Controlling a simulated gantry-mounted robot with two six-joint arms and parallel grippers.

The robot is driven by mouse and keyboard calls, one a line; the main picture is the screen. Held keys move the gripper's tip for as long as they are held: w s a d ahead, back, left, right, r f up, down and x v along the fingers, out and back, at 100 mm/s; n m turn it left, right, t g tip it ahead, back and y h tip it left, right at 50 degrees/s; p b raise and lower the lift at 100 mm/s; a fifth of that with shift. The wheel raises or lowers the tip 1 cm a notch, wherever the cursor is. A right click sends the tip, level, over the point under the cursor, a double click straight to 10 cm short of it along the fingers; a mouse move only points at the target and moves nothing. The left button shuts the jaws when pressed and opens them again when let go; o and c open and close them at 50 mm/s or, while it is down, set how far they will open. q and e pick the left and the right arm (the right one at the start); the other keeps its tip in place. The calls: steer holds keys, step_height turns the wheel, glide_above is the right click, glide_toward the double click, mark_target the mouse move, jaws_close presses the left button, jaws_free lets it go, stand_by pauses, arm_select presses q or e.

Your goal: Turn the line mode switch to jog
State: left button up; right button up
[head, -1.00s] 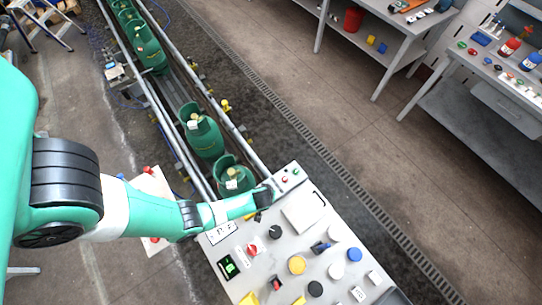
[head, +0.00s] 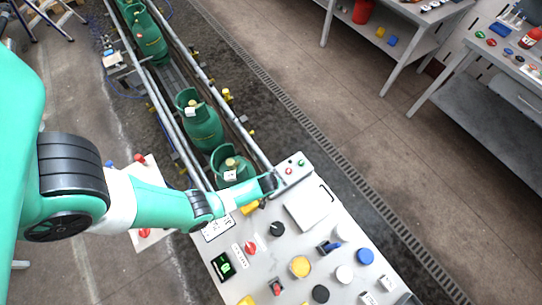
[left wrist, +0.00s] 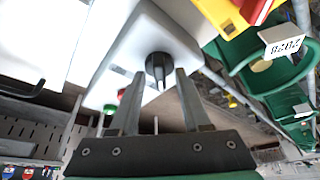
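A black knob with a raised grip bar (left wrist: 158,68) shows in the left wrist view on a white panel face. I cannot read any mode label beside it. My left gripper (left wrist: 160,100) is open, its two grey fingers pointing at the knob with a gap between them. The knob appears between and beyond the fingertips; contact is not visible. In the head view my left gripper (head: 270,184) is at the far left edge of the control panel (head: 318,238), beside the red button (head: 289,171) and green button (head: 301,162). It hides the knob there. My right gripper is not in view.
Another black knob (head: 277,229), a red switch (head: 250,247) and a yellow button (head: 300,266) are on the panel. A raised handle (head: 326,193) stands nearby. Green cylinders (head: 203,127) line the conveyor beside my left arm. Shelved benches (head: 480,80) stand at right.

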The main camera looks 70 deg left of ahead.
arm_select(q)
jaws_close()
steer(key=shift+m, duration=0.3)
steer(key=m+p, duration=0.1)
steer(key=m, duration=0.1)
steer(key=shift+s+m+t+h, duration=0.15)
steer(key=shift+m+t+h, duration=0.15)
steer(key=shift+t+h, duration=0.1)
steer(key=m+t+h, duration=0.1)
steer(key=m, duration=0.2)
steer(key=shift+a+m, duration=0.15)
steer(key=shift+m, duration=0.15)
steer(key=m+h, duration=0.1)
steer(key=m, duration=0.1)
steer(key=shift+m, duration=0.4)
steer(key=m, duration=0.1)
steer(key=m+h, duration=0.1)
steer(key=m, duration=0.1)
steer(key=shift+a+t+h+b, duration=0.15)
steer(key=shift+t+h+b, duration=0.15)
steer(key=shift+b, duration=0.1)
steer(key=m, duration=0.3)
steer(key=shift+h, duration=0.4)
steer(key=shift+a+m+h+p, duration=0.1)
steer(key=shift+m+h+p, duration=0.35)
steer(key=shift+m, duration=0.65)
steer(key=shift+g, duration=0.4)
